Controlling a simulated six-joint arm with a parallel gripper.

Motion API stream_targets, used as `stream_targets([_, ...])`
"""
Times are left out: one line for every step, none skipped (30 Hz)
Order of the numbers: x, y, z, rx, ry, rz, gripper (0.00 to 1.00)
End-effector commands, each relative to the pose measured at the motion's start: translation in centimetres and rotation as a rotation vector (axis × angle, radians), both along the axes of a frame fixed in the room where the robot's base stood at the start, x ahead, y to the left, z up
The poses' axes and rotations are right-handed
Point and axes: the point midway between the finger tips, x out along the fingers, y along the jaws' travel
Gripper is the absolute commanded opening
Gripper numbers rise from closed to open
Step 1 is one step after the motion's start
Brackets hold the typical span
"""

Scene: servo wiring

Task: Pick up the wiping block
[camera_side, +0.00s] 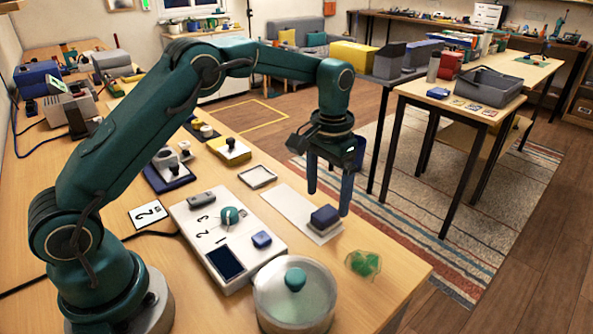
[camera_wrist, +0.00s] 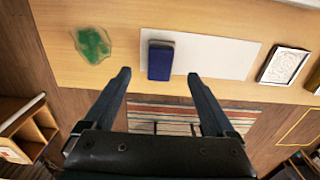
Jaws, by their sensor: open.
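The wiping block (camera_side: 324,218) is a small dark blue block with a grey part. It rests on a white strip (camera_side: 292,207) near the table's right edge. In the wrist view the block (camera_wrist: 160,62) lies near the left end of the white strip (camera_wrist: 225,52), ahead of the fingertips and between their lines. My gripper (camera_side: 328,202) is open and empty, with its fingers pointing down near the block. In the wrist view my gripper (camera_wrist: 158,76) shows two spread dark fingers, neither visibly touching the block.
A green translucent lump (camera_side: 364,264) lies right of the block, near the table edge. A lidded pot (camera_side: 295,300) stands in front. A white panel (camera_side: 205,222) with a knob and a blue button is to the left. A small framed tray (camera_side: 257,177) lies behind.

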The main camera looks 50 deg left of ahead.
Motion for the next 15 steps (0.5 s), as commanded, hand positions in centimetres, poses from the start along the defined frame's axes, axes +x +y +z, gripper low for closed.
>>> stream_targets([-0.1, 0.0, -0.5, 0.000, 0.009, -0.001, 0.90])
stream_targets([-0.1, 0.0, -0.8, 0.000, 0.010, -0.001, 0.90])
stream_targets([-0.1, 0.0, -1.3, 0.000, 0.011, -0.001, 0.90])
stream_targets([-0.2, 0.0, -1.6, 0.000, 0.012, -0.001, 0.90])
stream_targets([-0.2, 0.0, -2.0, 0.000, 0.011, -0.001, 0.90])
stream_targets([-0.2, 0.0, -2.5, 0.000, 0.011, -0.001, 0.90])
stream_targets([-0.2, 0.0, -3.0, 0.000, 0.011, -0.001, 0.90])
stream_targets([-0.2, 0.0, -3.4, 0.000, 0.012, -0.001, 0.90])
stream_targets([-0.2, 0.0, -3.8, 0.000, 0.010, -0.001, 0.90])
stream_targets([-0.2, 0.0, -4.1, 0.000, 0.010, -0.001, 0.90])
stream_targets([-0.2, 0.0, -4.4, 0.000, 0.009, -0.001, 0.90])
stream_targets([-0.2, 0.0, -4.7, 0.000, 0.010, -0.001, 0.90])
stream_targets([-0.2, 0.0, -4.9, 0.000, 0.009, -0.001, 0.90])
stream_targets([-0.2, 0.0, -5.0, 0.000, 0.008, 0.000, 0.90])
stream_targets([-0.1, 0.0, -5.2, 0.000, 0.007, 0.000, 0.90])
